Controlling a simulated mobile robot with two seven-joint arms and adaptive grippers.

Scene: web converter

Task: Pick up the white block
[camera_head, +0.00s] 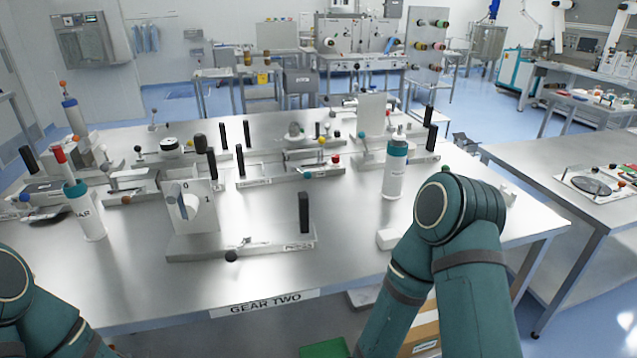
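A small white block (387,239) lies on the steel table top near its front edge, right of centre. My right arm passes just to the right of it and may cover part of it. A second small whitish piece (508,193) lies on the table further right, beyond my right arm; I cannot tell what it is. Only links of my two arms show, at the lower left and lower right. Neither gripper is in view.
The steel table (345,268) has a "GEAR TWO" label on its front edge. A switch fixture (195,210) with a black upright handle stands left of the block. White bottles with teal caps stand behind the block (395,172) and at left (88,215). Bare table lies between.

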